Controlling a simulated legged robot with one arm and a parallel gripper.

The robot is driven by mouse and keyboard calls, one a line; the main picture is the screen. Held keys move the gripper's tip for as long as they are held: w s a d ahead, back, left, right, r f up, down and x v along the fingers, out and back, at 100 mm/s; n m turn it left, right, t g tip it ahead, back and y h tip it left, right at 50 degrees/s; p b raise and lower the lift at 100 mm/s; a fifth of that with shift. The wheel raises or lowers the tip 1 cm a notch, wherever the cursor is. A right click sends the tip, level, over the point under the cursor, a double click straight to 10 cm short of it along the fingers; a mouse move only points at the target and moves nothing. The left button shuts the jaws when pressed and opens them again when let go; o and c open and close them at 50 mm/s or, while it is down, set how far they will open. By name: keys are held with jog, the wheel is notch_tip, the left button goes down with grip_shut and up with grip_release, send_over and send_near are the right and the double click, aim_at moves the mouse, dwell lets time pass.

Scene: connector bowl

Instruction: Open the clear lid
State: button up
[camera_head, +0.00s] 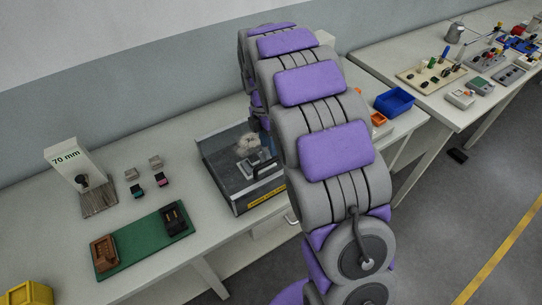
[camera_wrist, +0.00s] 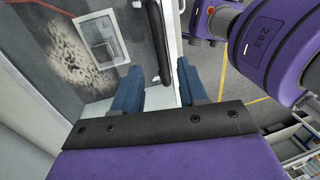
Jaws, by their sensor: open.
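The clear lid (camera_head: 224,158) lies shut over a grey box on the bench in the head view, partly behind my arm. It has a dark bar handle (camera_head: 268,168) near its front right side and a yellow label (camera_head: 268,198) on the box front. In the wrist view the clear lid (camera_wrist: 40,100) fills the left, with the black handle (camera_wrist: 158,45) near its edge. My gripper (camera_wrist: 158,78) is open and empty, its two blue fingers apart, close to the handle's lower end. I cannot tell whether they touch it. My arm hides the fingers in the head view.
A green board (camera_head: 140,242) with two connector parts, small blocks and a "70 mm" stand (camera_head: 75,165) are left of the box. A blue bin (camera_head: 394,101) stands to the right. A second table (camera_head: 425,110) holds several devices. A yellow bin (camera_head: 30,293) sits front left.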

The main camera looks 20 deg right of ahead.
jog(key=f, duration=0.3)
jog(key=s+f, duration=0.1)
jog(key=shift+d+f+b, duration=0.25)
jog(key=shift+f+b, duration=0.1)
jog(key=shift+b, duration=0.05)
jog(key=shift+c, duration=0.4)
grip_shut()
